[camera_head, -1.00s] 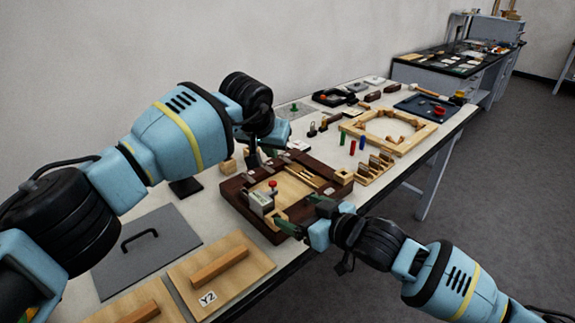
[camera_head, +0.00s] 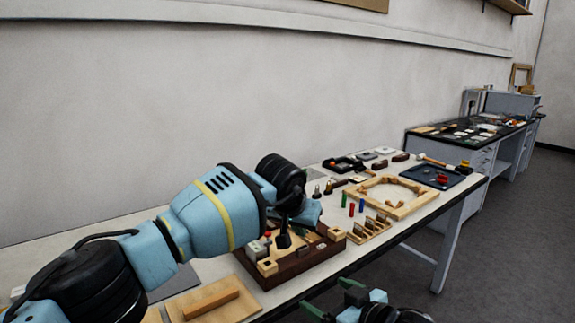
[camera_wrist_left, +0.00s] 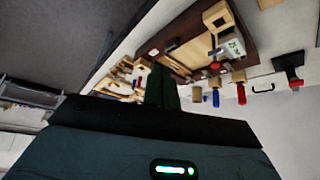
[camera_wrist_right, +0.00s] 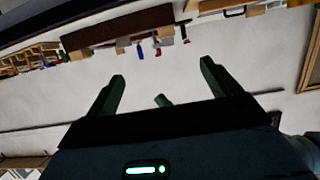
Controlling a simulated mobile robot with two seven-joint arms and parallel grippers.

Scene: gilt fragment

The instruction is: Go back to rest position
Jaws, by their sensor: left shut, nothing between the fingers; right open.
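My left gripper (camera_head: 283,240) hangs above the dark wooden box (camera_head: 312,262) on the table; its arm hides part of the box. In the left wrist view its green fingers (camera_wrist_left: 162,84) are together with nothing between them. My right gripper (camera_head: 324,294) is at the bottom edge, in front of the table's front edge and apart from the box. In the right wrist view its two fingers (camera_wrist_right: 163,74) are spread and empty. The box shows a small red knob (camera_head: 267,235) and pale wooden pieces inside.
A light wooden frame (camera_head: 428,202), a slotted wooden rack (camera_head: 371,231), coloured pegs (camera_head: 351,209) and a dark blue tray (camera_head: 432,177) stand to the right on the table. A wooden panel with a bar handle (camera_head: 211,304) lies at the near left. The wall runs behind.

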